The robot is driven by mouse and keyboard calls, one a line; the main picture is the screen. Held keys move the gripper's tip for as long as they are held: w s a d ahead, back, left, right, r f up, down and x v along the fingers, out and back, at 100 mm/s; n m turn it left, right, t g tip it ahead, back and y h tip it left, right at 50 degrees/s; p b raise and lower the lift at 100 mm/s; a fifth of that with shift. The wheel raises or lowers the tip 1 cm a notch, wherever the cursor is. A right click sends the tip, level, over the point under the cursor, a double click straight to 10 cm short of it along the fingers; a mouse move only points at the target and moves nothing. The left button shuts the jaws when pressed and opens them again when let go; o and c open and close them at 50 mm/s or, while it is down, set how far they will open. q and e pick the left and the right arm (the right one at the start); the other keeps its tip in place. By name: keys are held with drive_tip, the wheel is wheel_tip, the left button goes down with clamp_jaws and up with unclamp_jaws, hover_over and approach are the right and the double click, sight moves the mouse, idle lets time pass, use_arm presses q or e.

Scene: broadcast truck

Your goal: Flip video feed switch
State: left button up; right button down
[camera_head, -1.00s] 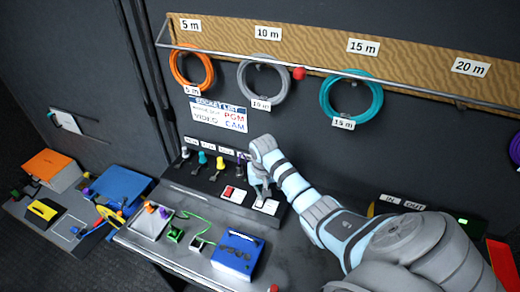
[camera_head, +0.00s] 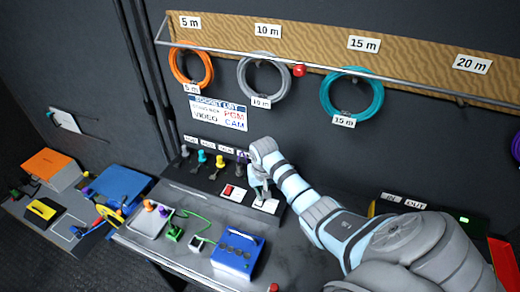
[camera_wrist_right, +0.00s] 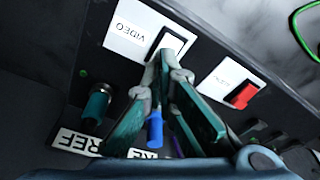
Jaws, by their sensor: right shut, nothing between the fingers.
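The video switch (camera_wrist_right: 169,45) is a rocker in a dark frame on a white plate lettered VIDEO, in the right wrist view. In the head view its white plate (camera_head: 268,206) lies at the right end of the black sloped panel, partly behind my gripper. My right gripper (camera_head: 263,195) is shut and empty, pointing down at this plate. In the right wrist view its fingertips (camera_wrist_right: 168,66) overlap the lower edge of the rocker; I cannot tell whether they touch it. The rocker shows a pale face, partly hidden. My left gripper is not in view.
A red switch (camera_wrist_right: 243,95) on a second white plate sits beside the video switch. Several coloured plugs (camera_head: 202,158) stand along the panel's back. A blue box (camera_head: 238,254) stands on the bench in front. Coiled cables (camera_head: 264,80) hang on the wall behind.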

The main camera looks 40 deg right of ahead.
drive_tip(key=shift+f, duration=0.25)
drive_tip(key=shift+r, duration=0.1)
wheel_tip(320, 180, up, 3)
drive_tip(key=p, duration=0.3)
drive_tip(key=shift+r, duration=0.25)
drive_tip(key=shift+r+b, duration=0.35)
drive_tip(key=shift+r, duration=1.35)
